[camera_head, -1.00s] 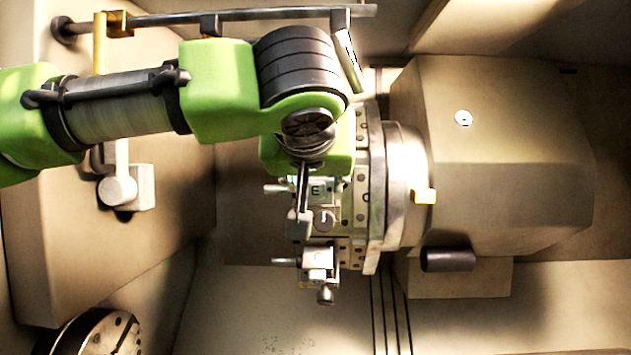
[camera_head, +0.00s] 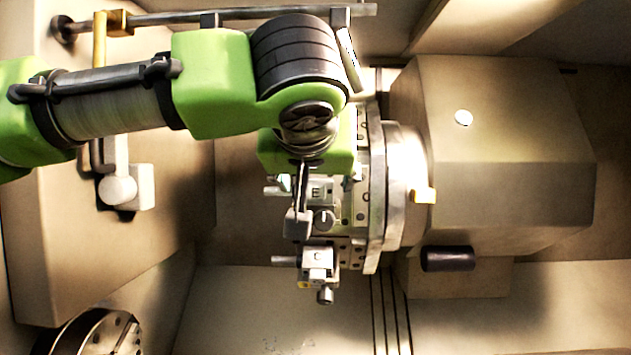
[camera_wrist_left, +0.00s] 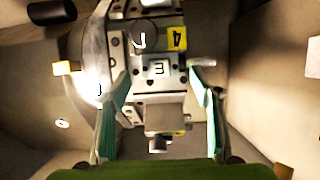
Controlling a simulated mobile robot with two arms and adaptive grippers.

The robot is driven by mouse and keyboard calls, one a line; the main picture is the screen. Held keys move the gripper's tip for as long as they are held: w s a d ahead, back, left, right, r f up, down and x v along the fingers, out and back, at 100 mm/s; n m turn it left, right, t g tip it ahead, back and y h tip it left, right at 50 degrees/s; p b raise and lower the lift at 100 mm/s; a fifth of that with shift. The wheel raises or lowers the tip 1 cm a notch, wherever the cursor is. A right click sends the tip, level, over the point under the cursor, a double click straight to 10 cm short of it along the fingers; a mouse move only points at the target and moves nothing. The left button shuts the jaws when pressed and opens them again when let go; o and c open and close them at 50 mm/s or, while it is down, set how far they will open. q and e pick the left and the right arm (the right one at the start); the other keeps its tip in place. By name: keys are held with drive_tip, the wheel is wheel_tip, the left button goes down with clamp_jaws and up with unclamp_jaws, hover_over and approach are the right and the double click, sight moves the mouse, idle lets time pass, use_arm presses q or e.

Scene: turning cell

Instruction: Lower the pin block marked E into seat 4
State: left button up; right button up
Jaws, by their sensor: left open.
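The pin block marked E (camera_head: 317,191) shows just below my left wrist, at the face of the round plate; its letter also shows in the left wrist view (camera_wrist_left: 158,69). My left gripper (camera_wrist_left: 158,76) is open. Its two greenish fingers stand on either side of the block, with a visible gap at each side. A yellow tag marked 4 (camera_wrist_left: 176,38) sits just beyond the block in the wrist view. The block hides the seat beneath it, so I cannot tell how deep it sits. My right gripper is not in view.
A grey knob (camera_head: 324,220) and a clamp-like fitting (camera_head: 317,262) stand close below the block. The round plate (camera_head: 401,185) and the big beige housing (camera_head: 490,150) are to the right. A dark cylinder (camera_head: 448,259) sticks out lower right. Open room lies at left of the fixture.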

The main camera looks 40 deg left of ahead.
use_arm(q)
drive_tip(key=v, duration=1.1)
drive_tip(key=shift+s, duration=0.2)
drive_tip(key=shift+d+r, duration=0.15)
